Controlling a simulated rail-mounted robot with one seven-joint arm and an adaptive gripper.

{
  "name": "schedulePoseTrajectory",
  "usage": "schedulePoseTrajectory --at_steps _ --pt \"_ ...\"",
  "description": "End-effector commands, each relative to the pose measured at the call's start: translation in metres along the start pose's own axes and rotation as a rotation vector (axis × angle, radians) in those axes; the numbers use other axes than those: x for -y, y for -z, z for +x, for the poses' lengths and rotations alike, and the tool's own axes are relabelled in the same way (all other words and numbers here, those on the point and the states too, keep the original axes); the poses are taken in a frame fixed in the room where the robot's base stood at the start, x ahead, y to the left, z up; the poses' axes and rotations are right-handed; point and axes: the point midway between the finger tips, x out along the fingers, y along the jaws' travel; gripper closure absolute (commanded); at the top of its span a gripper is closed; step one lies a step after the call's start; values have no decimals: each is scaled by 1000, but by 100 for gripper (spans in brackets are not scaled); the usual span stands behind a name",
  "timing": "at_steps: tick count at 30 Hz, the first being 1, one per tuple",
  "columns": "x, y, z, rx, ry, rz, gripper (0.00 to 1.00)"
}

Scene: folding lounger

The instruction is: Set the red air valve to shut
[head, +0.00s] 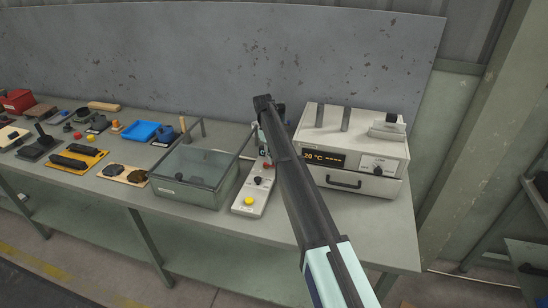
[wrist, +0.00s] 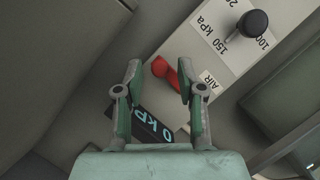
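A dark display (wrist: 152,125) reading 0 kPa shows between the fingers. In the head view the valve (head: 267,165) shows as a small red spot on the panel, and my arm hides much of the area around it.
A black knob (wrist: 252,23) with kPa marks sits on the same panel. In the head view a yellow button (head: 248,201) is at its front end. A glass-like tank (head: 190,176) stands left, and a white oven-like unit (head: 355,150) reading 20 °C stands right.

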Motion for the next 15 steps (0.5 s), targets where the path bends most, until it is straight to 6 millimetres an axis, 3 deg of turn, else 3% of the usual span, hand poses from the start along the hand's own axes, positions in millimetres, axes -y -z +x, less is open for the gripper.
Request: schedulePoseTrajectory --at_steps 15 --pt "0 -1 -1 0 10 23 55"
